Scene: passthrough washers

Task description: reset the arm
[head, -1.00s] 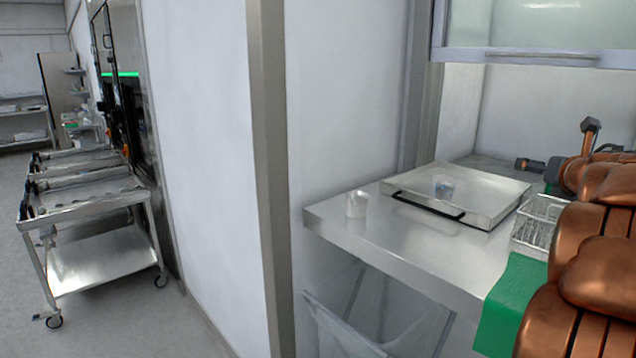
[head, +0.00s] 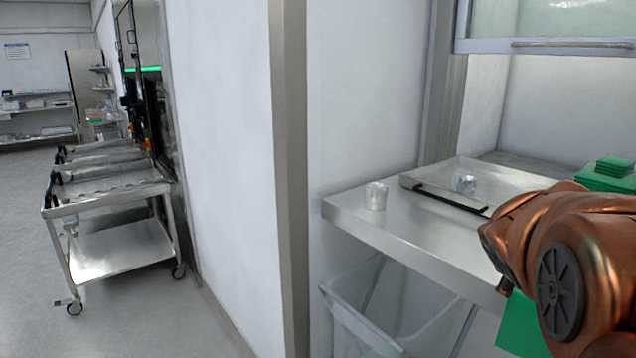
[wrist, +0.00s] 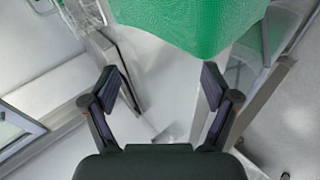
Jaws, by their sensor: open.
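My gripper (wrist: 160,92) shows in the wrist view with its two dark fingers wide apart and nothing between them. In the head view, my copper-coloured arm is folded at the lower right, in front of the steel bench (head: 350,215). The gripper itself is hidden in the head view. The green piece (head: 517,325) also shows below my arm there.
A clear cup (head: 376,196) stands on the bench's left part. Green stacked things (head: 610,175) lie at the back right. A clear bin (head: 365,320) sits below. Carts (head: 110,200) stand left, with open floor.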

